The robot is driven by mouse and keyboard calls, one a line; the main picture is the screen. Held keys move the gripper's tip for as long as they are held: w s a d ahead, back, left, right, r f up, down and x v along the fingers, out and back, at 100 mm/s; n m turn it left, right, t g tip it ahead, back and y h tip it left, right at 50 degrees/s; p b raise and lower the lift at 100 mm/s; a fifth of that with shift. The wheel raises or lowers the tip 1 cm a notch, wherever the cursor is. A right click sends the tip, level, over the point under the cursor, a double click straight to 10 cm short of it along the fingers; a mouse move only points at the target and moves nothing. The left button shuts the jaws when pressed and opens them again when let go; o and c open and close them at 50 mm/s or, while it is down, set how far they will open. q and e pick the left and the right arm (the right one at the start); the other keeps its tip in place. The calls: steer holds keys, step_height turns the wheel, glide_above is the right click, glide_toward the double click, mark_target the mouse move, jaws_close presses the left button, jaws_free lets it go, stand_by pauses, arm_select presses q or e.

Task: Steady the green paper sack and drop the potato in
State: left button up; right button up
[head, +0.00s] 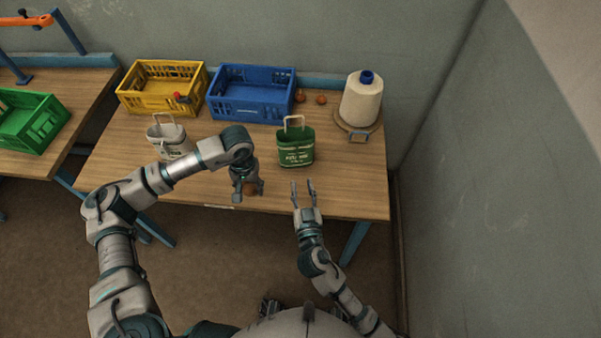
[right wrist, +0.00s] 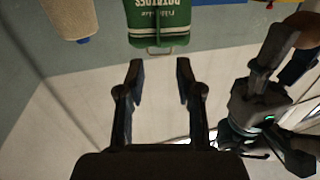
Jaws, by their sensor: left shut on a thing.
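The green paper sack (head: 295,150) stands upright on the table, with white lettering and a pale handle loop above its mouth. It also shows at the top of the right wrist view (right wrist: 158,28). My left gripper (head: 247,194) is shut on the brown potato (head: 250,188), mostly hidden between its fingers, to the left of the sack and nearer the table's front edge. My right gripper (head: 304,187) is open and empty, in front of the sack and apart from it. In the right wrist view its fingers (right wrist: 158,82) point toward the sack with a gap between.
A white sack (head: 172,143) stands left of my left gripper. A yellow crate (head: 150,105) and a blue crate (head: 245,110) stand behind. Two round brown things (head: 321,99) lie by the blue crate. A large thread cone (head: 361,103) stands at right. The table's front right is clear.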

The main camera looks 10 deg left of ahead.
mark_target(296, 146)
steer(key=x, duration=1.1)
steer(key=shift+d, duration=0.1)
jaws_close()
arm_select(q)
steer(key=w+d+r+m, duration=0.6)
steer(key=w+r+m, duration=0.3)
steer(key=m, duration=0.8)
steer(key=w+d+r+m, duration=0.6)
steer(key=w+r+m, duration=0.2)
steer(key=m, duration=0.8)
steer(key=shift+a+f, duration=0.15)
steer(key=shift+f, duration=1.15)
steer(key=shift+a+f, duration=0.1)
steer(key=shift+f, duration=1.15)
steer(key=shift+f, duration=0.25)
